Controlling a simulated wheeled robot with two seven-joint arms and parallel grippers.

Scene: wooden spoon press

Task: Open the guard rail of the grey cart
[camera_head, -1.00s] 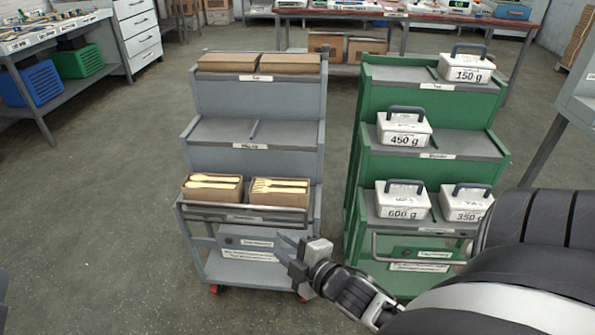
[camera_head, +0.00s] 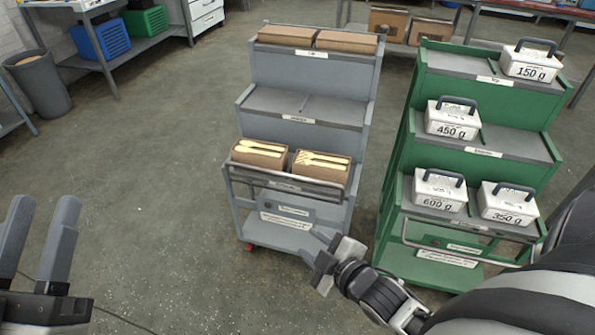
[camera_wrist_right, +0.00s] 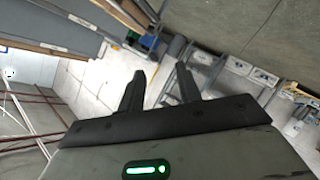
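The grey cart (camera_head: 300,136) stands in the middle of the head view. Its guard rail (camera_head: 285,179), a thin metal bar, runs across the front of the lowest stepped shelf, before two cardboard boxes of wooden cutlery (camera_head: 260,153) (camera_head: 321,164). My right gripper (camera_head: 318,250) is low in front of the cart's right side, below the rail and apart from it. In the right wrist view (camera_wrist_right: 159,72) its two fingers stand apart with nothing between them. My left gripper (camera_head: 43,205) is at the lower left, fingers apart and empty, well away from the cart.
A green cart (camera_head: 480,122) with labelled white weights (camera_head: 451,119) stands close on the right, with a narrow gap between the carts. A grey bin (camera_head: 40,82) and a bench with crates (camera_head: 100,40) are at the back left. The floor left of the grey cart is clear.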

